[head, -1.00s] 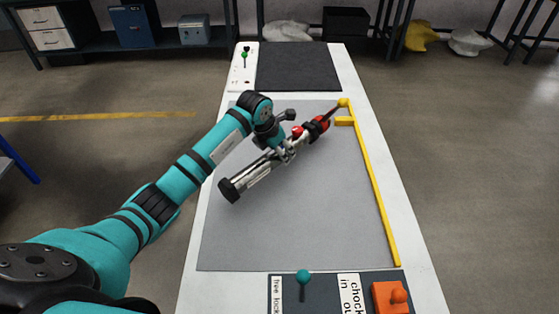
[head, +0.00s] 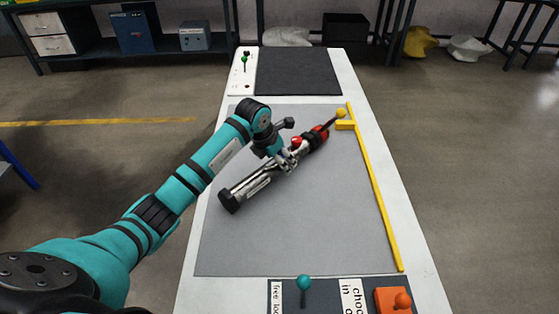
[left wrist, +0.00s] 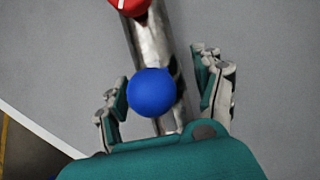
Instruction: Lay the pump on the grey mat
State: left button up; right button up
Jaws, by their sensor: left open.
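The pump (head: 252,185) is a metal tube with a black end cap at lower left, a red part (head: 320,133) at upper right and a yellow ball (head: 341,113) on its tip. It lies diagonally over the large grey mat (head: 310,225) and appears to rest on it. My left gripper (head: 287,161) is at the middle of the pump. In the left wrist view its fingers (left wrist: 160,95) are open, one on each side of the metal tube (left wrist: 152,50). A blue ball (left wrist: 152,92) sits between them, covering part of the tube. My right gripper is out of view.
A yellow angled rail (head: 376,205) runs along the mat's right side; the yellow ball is close to its short arm. A dark mat (head: 298,72) and a white panel with a green knob (head: 244,60) lie at the far end. A panel with a teal knob (head: 304,283) and orange block (head: 393,300) is at the near edge.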

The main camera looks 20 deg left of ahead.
pick_arm(q)
jog(key=v, duration=1.1)
jog(key=shift+s, duration=0.1)
